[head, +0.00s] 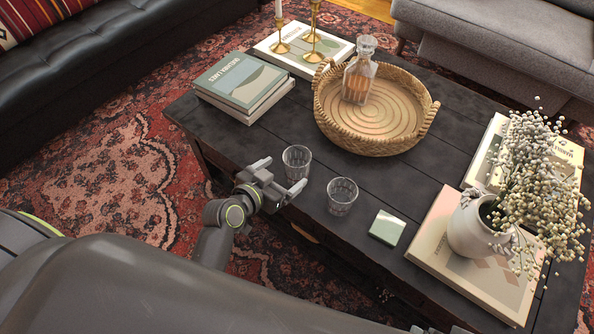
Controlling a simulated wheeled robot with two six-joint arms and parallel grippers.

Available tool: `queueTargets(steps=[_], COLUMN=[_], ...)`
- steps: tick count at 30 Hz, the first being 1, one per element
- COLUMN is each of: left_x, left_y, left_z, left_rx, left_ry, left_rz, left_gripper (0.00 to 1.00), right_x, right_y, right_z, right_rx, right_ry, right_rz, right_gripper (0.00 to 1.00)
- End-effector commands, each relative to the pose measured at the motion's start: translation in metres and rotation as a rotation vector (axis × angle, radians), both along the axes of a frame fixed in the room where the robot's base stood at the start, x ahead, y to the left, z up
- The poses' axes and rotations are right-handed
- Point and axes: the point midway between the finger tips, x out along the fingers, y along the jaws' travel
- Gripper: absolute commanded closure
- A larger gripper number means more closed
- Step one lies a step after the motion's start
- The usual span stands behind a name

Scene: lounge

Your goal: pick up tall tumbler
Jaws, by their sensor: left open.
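Two clear glass tumblers stand upright near the front edge of the dark table. One tumbler (297,162) is on the left and slightly farther back; the other tumbler (342,196) is to its right and nearer. They look alike in size, and I cannot tell for sure which is the tall one. My left gripper (284,173) is open and empty at the table's front edge, just left of and in front of the left tumbler, its fingers pointing toward it. I cannot tell whether they touch. My right gripper is not in view.
The dark table (235,147) also holds a wicker tray (428,113) with a decanter (358,75), stacked books (240,80), brass candlesticks (313,40), a green coaster (387,227) and a white vase (475,228) on a book. Bare tabletop lies behind the tumblers.

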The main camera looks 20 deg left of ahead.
Motion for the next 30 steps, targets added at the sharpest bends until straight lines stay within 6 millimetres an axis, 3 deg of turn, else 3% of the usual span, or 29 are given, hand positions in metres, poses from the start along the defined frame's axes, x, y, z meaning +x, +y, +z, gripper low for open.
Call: queueTargets(steps=[11,16,26,30], left_x=[0.032,0.053,0.058,0.058], left_y=[-0.013,-0.021,-0.022,-0.022], left_z=[-0.016,-0.025,-0.027,-0.027], left_rx=[-0.002,-0.002,-0.001,-0.001], left_ry=[-0.001,-0.001,0.001,0.001], left_rz=[-0.001,-0.001,0.0,0.0], left_gripper=[0.13,0.13,0.13,0.31], right_x=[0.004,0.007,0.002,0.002], right_y=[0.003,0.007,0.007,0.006], right_z=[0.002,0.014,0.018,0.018], right_rx=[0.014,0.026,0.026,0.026], right_ry=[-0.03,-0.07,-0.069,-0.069], right_rz=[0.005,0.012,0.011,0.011], right_gripper=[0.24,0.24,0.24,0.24])
